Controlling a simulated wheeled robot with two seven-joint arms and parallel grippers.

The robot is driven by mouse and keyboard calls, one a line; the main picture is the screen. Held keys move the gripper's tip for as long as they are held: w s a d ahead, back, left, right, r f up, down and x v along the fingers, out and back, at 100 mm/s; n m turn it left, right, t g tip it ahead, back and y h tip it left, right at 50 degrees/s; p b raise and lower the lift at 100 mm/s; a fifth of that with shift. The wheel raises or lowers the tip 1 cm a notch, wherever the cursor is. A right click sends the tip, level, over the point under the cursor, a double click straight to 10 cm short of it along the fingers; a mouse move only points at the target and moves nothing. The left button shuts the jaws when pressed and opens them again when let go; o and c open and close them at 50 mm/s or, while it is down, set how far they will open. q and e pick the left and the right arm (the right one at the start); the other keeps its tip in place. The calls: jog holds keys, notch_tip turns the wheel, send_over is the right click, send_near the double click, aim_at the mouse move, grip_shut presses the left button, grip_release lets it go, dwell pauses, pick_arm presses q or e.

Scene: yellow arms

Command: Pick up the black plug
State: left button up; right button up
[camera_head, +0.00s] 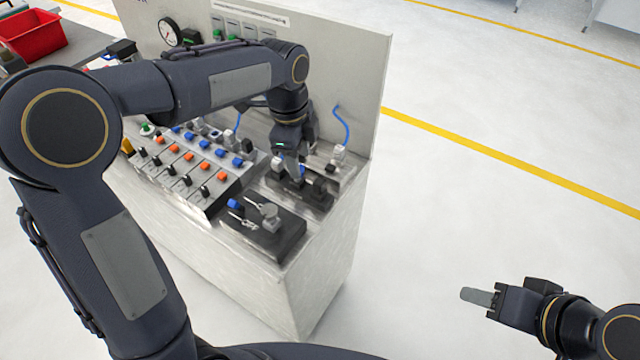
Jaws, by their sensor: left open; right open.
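My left gripper (296,174) points down over the right part of the workbench and is open. Its fingers are small in the view and partly blend with what lies below. A dark, roughly cylindrical piece (322,188) sits on a black block right beside the fingertips; it may be the black plug, but I cannot tell for sure. I cannot tell whether the fingers touch it. Several small black pieces also stand on the control panel (228,186). My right gripper (478,297) is open and empty, out over the floor at lower right.
The metal workbench (290,290) has a tall back board (350,60) with a gauge (169,32). A black plate (285,240) holds a grey round fitting and a blue piece. Blue hoses (346,125) rise behind. A red bin (30,36) is at upper left. Floor at right is clear.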

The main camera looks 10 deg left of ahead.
aim_at(319, 181)
pick_arm(q)
jog(key=w+d+f+m, duration=0.2)
jog(key=w+d+m, duration=0.1)
jog(key=shift+d+f+y, duration=0.25)
jog(key=shift+f+y, duration=0.1)
jog(key=shift+y, duration=0.05)
jog(key=f, duration=0.4)
jog(key=f+p, duration=0.1)
jog(key=f, duration=0.2)
jog(key=shift+w+f, duration=0.2)
jog(key=shift+f, duration=0.15)
jog(key=shift+a, duration=0.1)
jog(key=shift+c, duration=0.5)
grip_shut()
